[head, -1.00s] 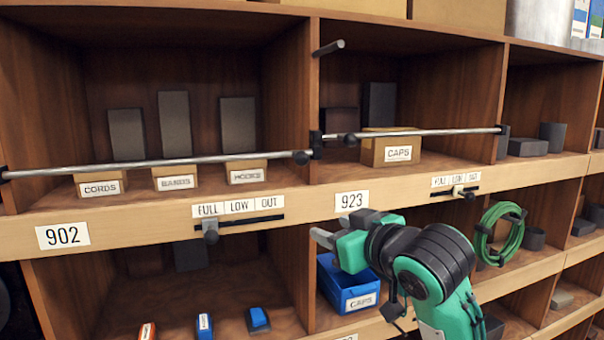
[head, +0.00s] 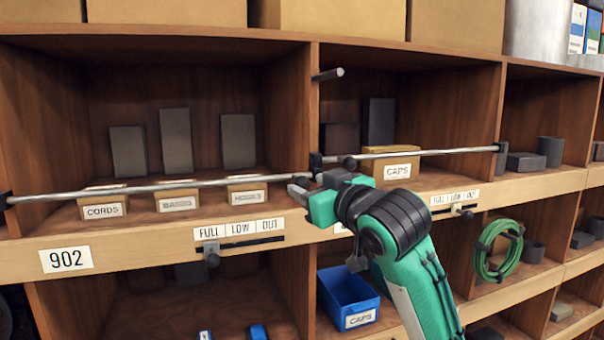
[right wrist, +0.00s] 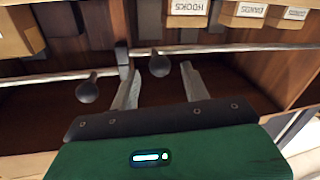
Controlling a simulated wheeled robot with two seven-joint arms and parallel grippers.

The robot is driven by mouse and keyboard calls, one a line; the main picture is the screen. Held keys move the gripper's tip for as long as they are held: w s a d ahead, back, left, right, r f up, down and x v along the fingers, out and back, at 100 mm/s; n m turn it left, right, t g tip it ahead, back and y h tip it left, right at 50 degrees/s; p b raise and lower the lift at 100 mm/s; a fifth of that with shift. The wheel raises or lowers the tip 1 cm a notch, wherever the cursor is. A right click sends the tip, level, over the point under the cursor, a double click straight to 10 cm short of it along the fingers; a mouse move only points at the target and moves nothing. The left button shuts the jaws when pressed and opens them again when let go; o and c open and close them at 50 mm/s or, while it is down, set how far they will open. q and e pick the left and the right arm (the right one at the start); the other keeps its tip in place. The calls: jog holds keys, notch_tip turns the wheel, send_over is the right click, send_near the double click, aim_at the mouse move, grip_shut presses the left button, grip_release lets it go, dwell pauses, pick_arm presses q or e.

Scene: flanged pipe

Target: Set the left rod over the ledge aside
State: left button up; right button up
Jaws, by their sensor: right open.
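The left rod (head: 150,190), a thin grey bar, runs across the front of the left bay above the ledge (head: 130,239). Its right end with the dark knob is hidden behind my right gripper (head: 298,190) in the head view. In the right wrist view, the left rod (right wrist: 245,48) runs off to the right, and its round dark knob (right wrist: 160,66) shows between the open, empty fingers (right wrist: 163,78), near their tips. I cannot tell whether they touch it. A dark bracket (right wrist: 122,56) stands beside the left finger. My left gripper is not in view.
The right rod (head: 440,153) crosses the neighbouring bay, with its own knob (right wrist: 88,91) close by. Boxes marked CORDS (head: 104,210), BANDS and HOOKS stand behind the left rod. A CAPS box (head: 390,165) stands behind the right one. A short peg (head: 328,74) sticks out above.

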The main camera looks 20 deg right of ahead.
aim_at(306, 184)
jog(key=shift+p+x, duration=0.45)
jog(key=shift+x, duration=1.4)
grip_shut()
